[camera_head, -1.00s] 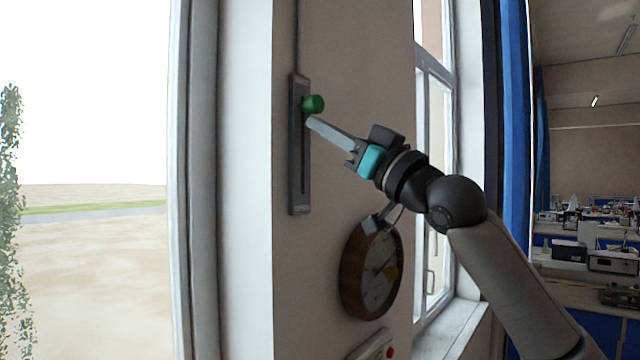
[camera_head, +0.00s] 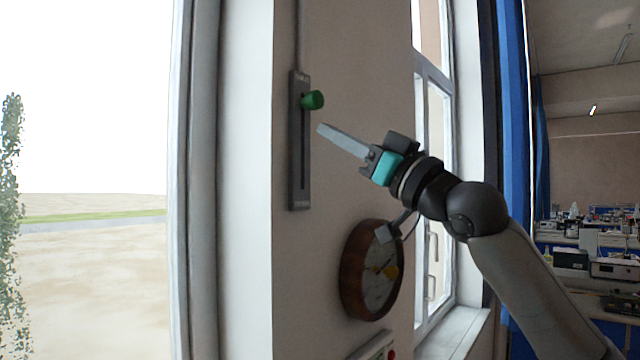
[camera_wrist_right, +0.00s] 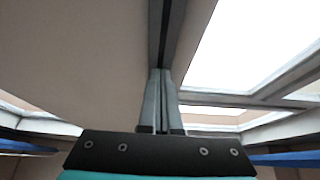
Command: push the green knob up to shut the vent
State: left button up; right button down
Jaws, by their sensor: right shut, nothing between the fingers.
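The green knob (camera_head: 313,100) sticks out from a dark upright slide plate (camera_head: 299,185) on the wall between the windows. It sits near the top of the plate's slot. My right gripper (camera_head: 321,129) is shut and empty. Its fingertips are a little below and to the right of the knob, apart from it. In the right wrist view the shut fingers (camera_wrist_right: 160,72) point at a dark strip running up the wall; the knob does not show there. My left gripper is not in view.
A round wooden-rimmed clock (camera_head: 371,270) hangs on the wall below my right wrist. A white box with a red button (camera_head: 391,354) is at the bottom edge. Windows flank the wall, and a blue curtain (camera_head: 517,150) hangs at the right.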

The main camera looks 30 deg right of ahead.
jog(key=s+d+b, duration=0.2)
jog(key=s+b, duration=0.1)
jog(key=s, duration=0.3)
jog(key=shift+s+d+b, duration=0.15)
jog(key=shift+d+b, duration=0.1)
jog(key=shift+b, duration=0.15)
dwell(0.5)
